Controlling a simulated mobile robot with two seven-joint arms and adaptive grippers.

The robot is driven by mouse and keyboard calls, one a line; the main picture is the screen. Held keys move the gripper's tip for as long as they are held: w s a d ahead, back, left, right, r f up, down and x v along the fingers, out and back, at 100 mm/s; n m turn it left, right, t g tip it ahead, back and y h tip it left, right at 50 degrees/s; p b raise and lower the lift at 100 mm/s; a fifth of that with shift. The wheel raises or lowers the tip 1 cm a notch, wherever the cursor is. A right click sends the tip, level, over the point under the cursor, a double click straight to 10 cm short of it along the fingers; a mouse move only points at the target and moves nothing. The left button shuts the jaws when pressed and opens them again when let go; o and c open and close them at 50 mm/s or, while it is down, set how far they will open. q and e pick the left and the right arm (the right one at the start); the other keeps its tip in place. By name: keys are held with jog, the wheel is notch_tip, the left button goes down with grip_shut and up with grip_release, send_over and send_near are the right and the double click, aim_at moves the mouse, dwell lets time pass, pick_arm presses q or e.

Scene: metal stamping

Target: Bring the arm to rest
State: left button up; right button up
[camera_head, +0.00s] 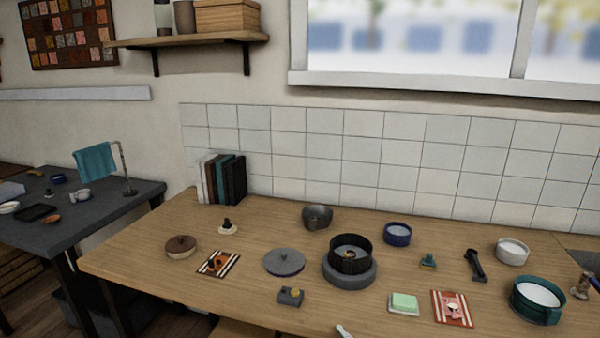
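Neither of my grippers shows in the head view, and no arm can be made out. The wooden table (140,262) carries several small things. A black ring-shaped container (350,262) sits on a round grey base (349,277) near the middle, with something small and yellowish inside. A grey round lid (284,262) lies to its left.
Striped mats (219,264) (452,308) hold small items. A green-topped block (404,303), a teal bowl (536,300), a blue bowl (397,234) and a black tool (475,265) stand right. Books (222,180) stand at the back left. The front left tabletop is clear.

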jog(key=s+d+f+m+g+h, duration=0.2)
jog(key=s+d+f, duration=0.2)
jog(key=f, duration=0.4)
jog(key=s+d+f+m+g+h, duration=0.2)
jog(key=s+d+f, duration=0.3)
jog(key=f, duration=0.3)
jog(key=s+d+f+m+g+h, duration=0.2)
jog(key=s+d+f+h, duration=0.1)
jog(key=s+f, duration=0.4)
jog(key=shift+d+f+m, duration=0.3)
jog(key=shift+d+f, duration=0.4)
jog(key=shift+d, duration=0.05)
